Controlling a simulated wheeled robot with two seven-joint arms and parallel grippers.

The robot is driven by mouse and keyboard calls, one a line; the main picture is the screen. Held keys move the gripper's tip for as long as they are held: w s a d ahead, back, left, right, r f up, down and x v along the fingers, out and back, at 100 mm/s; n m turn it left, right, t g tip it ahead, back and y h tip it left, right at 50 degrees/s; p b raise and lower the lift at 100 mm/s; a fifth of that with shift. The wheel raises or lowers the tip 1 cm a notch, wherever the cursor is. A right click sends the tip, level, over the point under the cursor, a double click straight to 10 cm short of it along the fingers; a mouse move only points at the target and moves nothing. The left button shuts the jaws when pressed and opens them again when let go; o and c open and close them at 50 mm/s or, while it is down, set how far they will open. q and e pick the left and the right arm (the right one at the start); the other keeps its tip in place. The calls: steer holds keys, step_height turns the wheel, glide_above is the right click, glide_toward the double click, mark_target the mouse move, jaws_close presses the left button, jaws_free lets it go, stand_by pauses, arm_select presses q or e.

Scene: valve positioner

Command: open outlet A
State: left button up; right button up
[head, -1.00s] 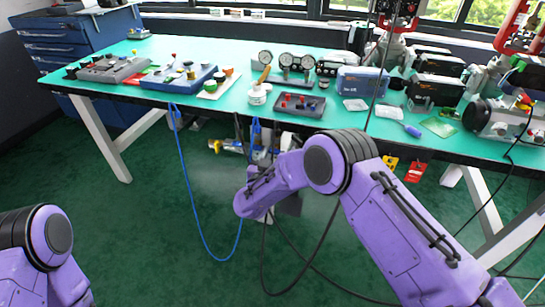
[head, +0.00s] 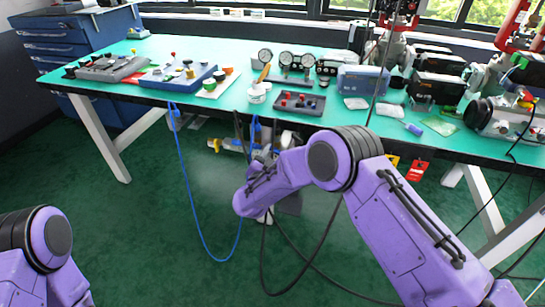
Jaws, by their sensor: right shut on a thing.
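Outlet A carries no label that I can read. My right gripper (head: 266,152) is at the right end of this assembly, just under the table edge, largely hidden by my purple forearm. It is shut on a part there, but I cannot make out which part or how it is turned. My left gripper is out of view; only a part of my left arm shows at the lower left.
The green table (head: 210,48) carries a blue block with knobs (head: 178,77), gauges (head: 285,64) and a dark tray with red knobs (head: 300,102). A blue hose (head: 190,200) and black cables (head: 265,250) hang near my right arm. The floor on the left is clear.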

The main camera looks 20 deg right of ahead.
steer(key=m+b, duration=0.2)
steer(key=m, duration=0.4)
steer(key=shift+f, duration=0.2)
steer(key=m+b, duration=0.2)
steer(key=m, duration=0.4)
steer(key=shift+m, duration=0.4)
steer(key=o, duration=0.8)
steer(key=shift+r, duration=0.1)
steer(key=v, duration=1)
steer(key=shift+s+a, duration=0.2)
steer(key=shift+s, duration=0.1)
